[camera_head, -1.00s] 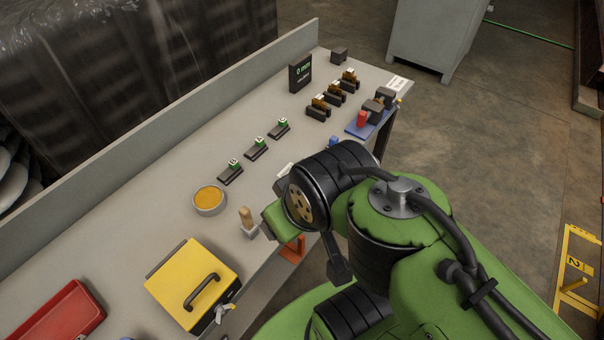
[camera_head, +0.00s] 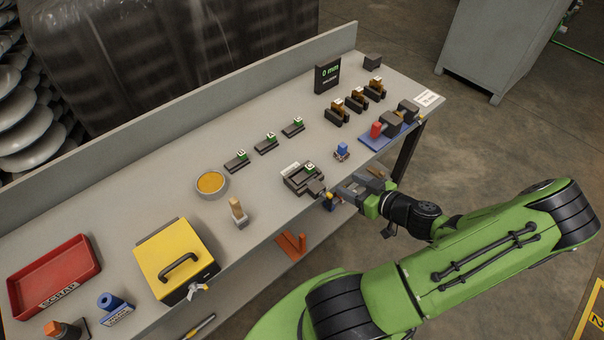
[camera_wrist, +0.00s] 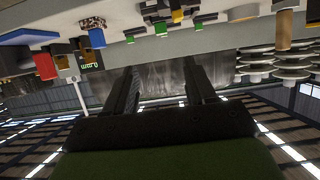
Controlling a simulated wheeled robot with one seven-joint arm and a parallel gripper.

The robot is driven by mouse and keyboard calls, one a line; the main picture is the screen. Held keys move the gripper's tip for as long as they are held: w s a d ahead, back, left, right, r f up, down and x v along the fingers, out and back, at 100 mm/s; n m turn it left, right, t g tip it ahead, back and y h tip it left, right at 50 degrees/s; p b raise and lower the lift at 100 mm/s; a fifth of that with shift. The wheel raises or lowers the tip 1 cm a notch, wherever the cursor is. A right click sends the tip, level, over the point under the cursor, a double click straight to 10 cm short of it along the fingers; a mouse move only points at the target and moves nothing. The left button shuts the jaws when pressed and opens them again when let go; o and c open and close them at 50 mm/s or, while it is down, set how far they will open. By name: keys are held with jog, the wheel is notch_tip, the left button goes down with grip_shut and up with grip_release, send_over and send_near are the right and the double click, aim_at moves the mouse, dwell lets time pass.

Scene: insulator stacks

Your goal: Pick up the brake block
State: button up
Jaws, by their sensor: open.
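I cannot tell for sure which piece is the brake block. Several dark blocks with brown tops and white tags (camera_head: 355,101) stand in a slanted row at the bench's far right. Dark pads with green tags (camera_head: 265,146) lie in another row along the middle. A dark fixture (camera_head: 300,180) with a green-tagged piece sits at the front edge. My gripper (camera_head: 343,190) is at the front edge, just right of this fixture, with its fingers toward the bench. In the wrist view my gripper (camera_wrist: 160,75) has its two dark fingers apart, with nothing held between them.
A blue mat (camera_head: 371,142) holds a red piece and grey blocks at right. A small blue-topped piece (camera_head: 342,150) stands near my gripper. A display (camera_head: 327,75) reads 0 mm. A bowl (camera_head: 212,184), yellow box (camera_head: 175,259) and red scrap tray (camera_head: 55,275) are left.

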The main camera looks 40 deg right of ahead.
aim_at(311, 167)
jog(key=x, duration=1.6)
jog(key=shift+a+r, duration=0.1)
jog(key=shift+a, duration=0.05)
grip_shut()
